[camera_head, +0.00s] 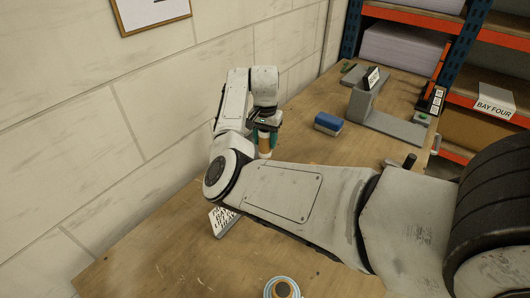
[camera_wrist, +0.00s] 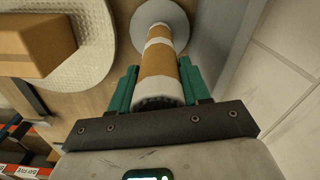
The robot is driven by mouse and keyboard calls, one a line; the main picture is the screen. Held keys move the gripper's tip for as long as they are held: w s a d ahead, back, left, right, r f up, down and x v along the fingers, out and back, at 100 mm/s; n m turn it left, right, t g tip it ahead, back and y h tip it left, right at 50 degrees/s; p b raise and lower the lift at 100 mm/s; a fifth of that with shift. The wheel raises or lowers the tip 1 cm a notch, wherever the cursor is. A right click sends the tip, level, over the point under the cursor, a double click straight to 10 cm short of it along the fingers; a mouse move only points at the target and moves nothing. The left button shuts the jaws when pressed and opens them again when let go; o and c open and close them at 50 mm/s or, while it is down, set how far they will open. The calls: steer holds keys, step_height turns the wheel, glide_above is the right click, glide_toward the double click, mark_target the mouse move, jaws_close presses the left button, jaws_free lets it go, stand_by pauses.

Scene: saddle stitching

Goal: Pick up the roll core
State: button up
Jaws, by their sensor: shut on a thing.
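The roll core is a tan cylinder with white bands; in the wrist view the roll core (camera_wrist: 158,66) lies between the two green fingers of my gripper (camera_wrist: 158,82). My gripper is shut on it. A round pale grey disc shows at the core's far end. In the head view the roll core (camera_head: 264,144) shows below my wrist, with my gripper (camera_head: 264,134) around it, near the wall side of the wooden table. I cannot tell whether its lower end touches the table.
A grey stand (camera_head: 385,120) with a small sign is farther right. A lettered card (camera_head: 222,221) and a round tin (camera_head: 282,288) are nearer. The wall (camera_head: 130,130) runs close on the left. The wrist view shows a brown box (camera_wrist: 35,42) on a pale mat (camera_wrist: 92,50).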

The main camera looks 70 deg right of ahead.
steer(key=shift+c, duration=0.6)
steer(key=shift+r, duration=0.15)
